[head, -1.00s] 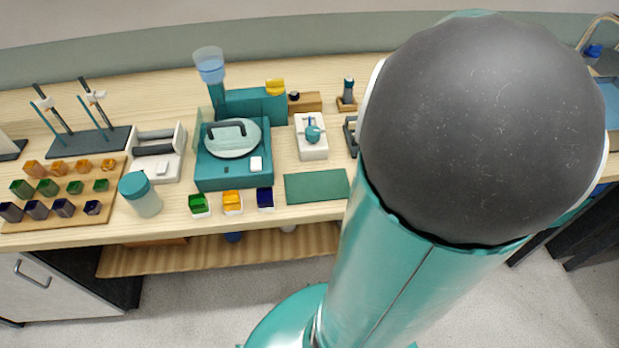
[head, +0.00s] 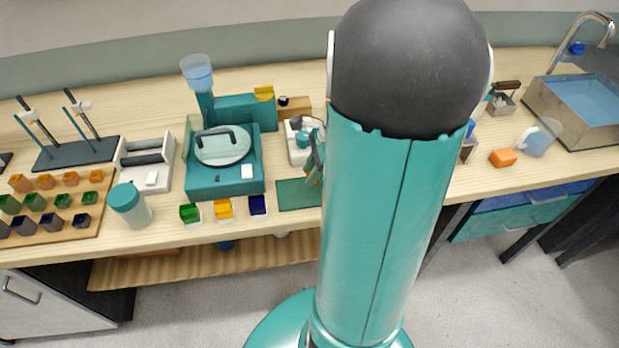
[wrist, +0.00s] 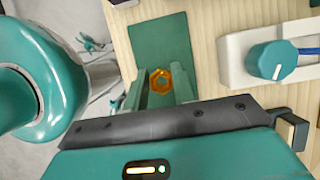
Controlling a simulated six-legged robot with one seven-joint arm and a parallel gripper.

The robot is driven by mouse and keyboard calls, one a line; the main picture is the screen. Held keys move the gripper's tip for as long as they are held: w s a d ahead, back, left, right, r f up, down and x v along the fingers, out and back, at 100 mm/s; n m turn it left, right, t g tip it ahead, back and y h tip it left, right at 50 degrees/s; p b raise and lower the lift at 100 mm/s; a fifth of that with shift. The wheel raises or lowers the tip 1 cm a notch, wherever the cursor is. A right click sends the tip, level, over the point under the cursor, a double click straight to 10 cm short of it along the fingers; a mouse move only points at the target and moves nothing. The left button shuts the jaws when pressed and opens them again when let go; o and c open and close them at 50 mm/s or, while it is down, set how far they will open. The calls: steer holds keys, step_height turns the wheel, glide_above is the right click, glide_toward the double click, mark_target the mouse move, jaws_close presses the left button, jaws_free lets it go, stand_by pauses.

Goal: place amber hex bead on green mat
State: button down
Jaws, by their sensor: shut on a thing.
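The amber hex bead (wrist: 160,76) is a small translucent ring, seen in the wrist view between the fingertips of my gripper (wrist: 160,85). My gripper is shut on it. The green mat (wrist: 158,40) is a dark green rectangle lying behind the bead in that view, so the bead is over the mat; I cannot tell whether it touches. In the head view the mat (head: 294,195) lies at the bench's front edge, its right part hidden by my arm. The bead cannot be made out there.
A white box with a teal knob (wrist: 273,60) stands right of the mat. In the head view, a teal machine with a round lid (head: 222,145) and small green, amber and blue blocks (head: 224,210) stand left of the mat. An orange block (head: 503,157) lies to the right.

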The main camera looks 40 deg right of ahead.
steer(key=shift+w+a+f, duration=0.1)
steer(key=shift+w+f, duration=0.05)
steer(key=shift+f, duration=0.8)
steer(key=shift+w+a+f, duration=0.1)
steer(key=shift+f, duration=0.8)
steer(key=shift+d, duration=0.1)
steer(key=c, duration=1.1)
jaws_free()
steer(key=shift+f, duration=0.1)
steer(key=shift+c, duration=0.2)
steer(key=v, duration=1.2)
steer(key=a+r+n+t+h, duration=0.1)
steer(key=a+r+n, duration=0.2)
steer(key=a+n, duration=0.5)
steer(key=s+a+r+n+t+h, duration=0.1)
steer(key=a+r+n, duration=0.2)
steer(key=a+n, duration=0.5)
steer(key=a+r+n+t+h, duration=0.1)
steer(key=a+r+n, duration=0.2)
steer(key=a+n, duration=0.5)
steer(key=a, duration=0.3)
steer(key=shift+s+r+n+h, duration=0.35)
steer(key=shift+s+n+h, duration=0.05)
